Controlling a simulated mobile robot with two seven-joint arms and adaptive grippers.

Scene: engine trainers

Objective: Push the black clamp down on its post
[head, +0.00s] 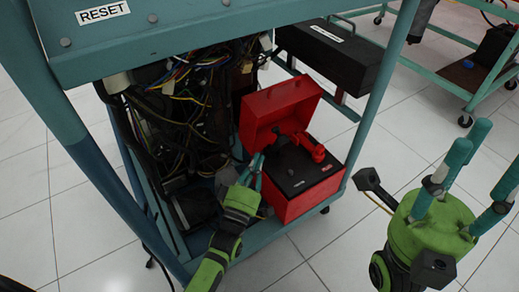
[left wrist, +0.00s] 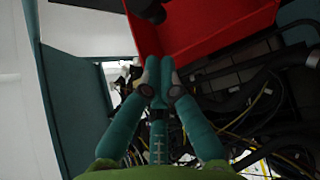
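The red battery box (head: 290,203) stands open on the cart's lower shelf, with its red lid (head: 280,107) raised. A red clamp (head: 313,149) sits on its black top panel (head: 302,176). The small dark shape of the black clamp (head: 281,138) is left of the red clamp; whether it is seated on its post cannot be told. My left gripper (head: 257,163) is at the box's left edge, below and left of the black clamp. In the left wrist view its fingertips (left wrist: 158,76) meet, with nothing visible between them. My right gripper (head: 487,150) is open and empty at the right.
Tangled wires (head: 185,95) fill the cart left of the box, close to my left arm. A teal cart post (head: 382,92) rises right of the box. A black case (head: 335,55) is behind. White floor lies open between the cart and my right gripper.

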